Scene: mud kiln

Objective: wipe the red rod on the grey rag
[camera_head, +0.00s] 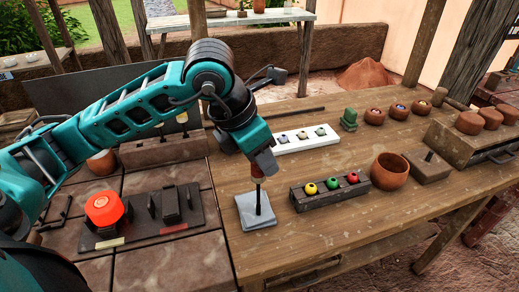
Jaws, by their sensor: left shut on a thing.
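My left gripper (263,163) points down above the grey rag and is shut on the red rod (258,198). The rod stands nearly upright below the fingers, reddish near the top and dark and thin lower down. Its lower end is over the rag and seems to touch it; I cannot tell for certain. The grey rag (246,220) lies flat, folded square, on the wooden table. The fingers partly hide the rod's top. My right gripper is not in view.
Right of the rag stands a dark rack (323,198) with yellow, green and red balls, then a brown bowl (390,170). A white tray (307,138) lies behind. A glowing orange-red block (103,208) sits at left. The table's front is clear.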

